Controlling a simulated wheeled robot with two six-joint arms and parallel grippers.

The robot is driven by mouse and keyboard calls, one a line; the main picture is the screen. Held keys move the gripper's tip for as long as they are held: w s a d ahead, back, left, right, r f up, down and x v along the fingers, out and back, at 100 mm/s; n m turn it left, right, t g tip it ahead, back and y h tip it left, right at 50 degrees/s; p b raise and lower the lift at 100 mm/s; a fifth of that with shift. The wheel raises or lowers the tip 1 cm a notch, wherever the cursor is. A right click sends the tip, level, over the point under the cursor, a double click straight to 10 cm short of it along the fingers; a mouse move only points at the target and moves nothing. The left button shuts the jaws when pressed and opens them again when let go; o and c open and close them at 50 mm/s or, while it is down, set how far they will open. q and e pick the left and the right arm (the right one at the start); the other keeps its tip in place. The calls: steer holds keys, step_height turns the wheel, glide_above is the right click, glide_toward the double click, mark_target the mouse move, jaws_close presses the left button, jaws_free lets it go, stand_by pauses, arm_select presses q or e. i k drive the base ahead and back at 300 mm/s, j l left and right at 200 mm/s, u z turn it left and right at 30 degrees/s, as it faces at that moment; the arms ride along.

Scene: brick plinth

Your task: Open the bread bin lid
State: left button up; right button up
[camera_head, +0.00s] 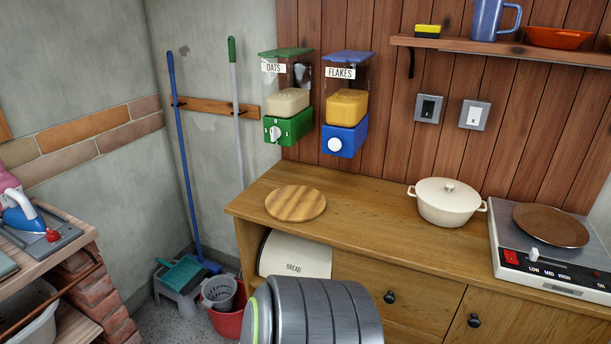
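The bread bin (295,256) has a cream front marked "BREAD". It sits in the open bay under the left end of the wooden counter, and its lid looks shut. A grey ribbed part of my own arm stands in front and hides the bin's lower part, so any handle there cannot be seen. Neither of my grippers is in view.
The counter (375,230) bears a round wooden board (296,203), a cream pot (447,202) and a hob (545,262) with a brown pan (550,225). Drawers with dark knobs adjoin the bin. A red bucket (228,321) and a grey step stool (182,290) stand left of it.

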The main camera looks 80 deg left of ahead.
mark_target(284, 253)
steer(key=u, duration=2.9)
